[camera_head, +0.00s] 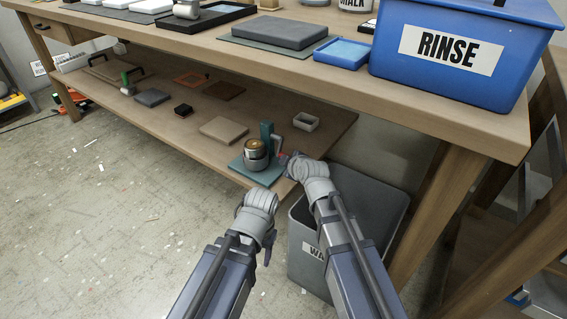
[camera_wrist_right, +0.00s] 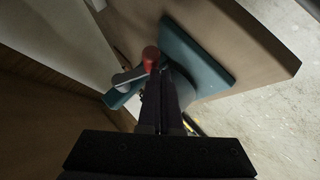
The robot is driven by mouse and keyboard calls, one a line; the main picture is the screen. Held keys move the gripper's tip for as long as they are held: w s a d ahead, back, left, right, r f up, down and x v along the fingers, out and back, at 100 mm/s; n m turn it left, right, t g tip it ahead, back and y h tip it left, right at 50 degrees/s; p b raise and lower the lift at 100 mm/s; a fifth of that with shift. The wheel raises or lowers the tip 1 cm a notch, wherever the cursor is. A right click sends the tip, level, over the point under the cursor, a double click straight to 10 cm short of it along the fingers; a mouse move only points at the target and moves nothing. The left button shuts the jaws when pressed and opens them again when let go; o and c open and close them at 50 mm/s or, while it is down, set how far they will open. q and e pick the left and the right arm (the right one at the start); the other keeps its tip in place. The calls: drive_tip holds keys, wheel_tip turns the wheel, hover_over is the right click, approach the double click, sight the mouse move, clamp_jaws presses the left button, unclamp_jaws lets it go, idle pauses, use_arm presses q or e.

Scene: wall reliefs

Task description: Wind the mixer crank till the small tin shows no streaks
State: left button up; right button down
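The mixer (camera_head: 267,140) stands on a teal base (camera_head: 262,175) near the front edge of the lower shelf. The small tin (camera_head: 256,146) sits upright in its grey holder; whether its contents are streaked is too small to tell. The red crank knob (camera_wrist_right: 150,57) sits on a grey crank arm (camera_wrist_right: 128,76). My right gripper (camera_wrist_right: 158,75) is at the knob, its fingers close together and seemingly shut on it. In the head view my right gripper (camera_head: 291,160) is just right of the mixer. My left gripper (camera_head: 267,247) hangs in front of the shelf, its fingers mostly hidden.
A small bin (camera_head: 306,122) and a tan slab (camera_head: 223,130) are near the mixer. The grey waste bin (camera_head: 302,215) stands below, beside my right arm. The bench top (camera_head: 440,110) overhangs the shelf and carries the blue rinse tub (camera_head: 450,85).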

drive_tip(key=shift+w+d+f+b, duration=0.2)
drive_tip(key=shift+w+f+b, duration=0.15)
drive_tip(key=shift+f, duration=0.15)
drive_tip(key=shift+w+d+f+b, duration=0.25)
drive_tip(key=shift+f+b, duration=0.1)
drive_tip(key=shift+f, duration=0.1)
drive_tip(key=shift+w+d+f+b, duration=0.5)
drive_tip(key=shift+w+d, duration=0.05)
drive_tip(key=shift+w, duration=0.25)
drive_tip(key=shift+s, duration=0.15)
idle(0.4)
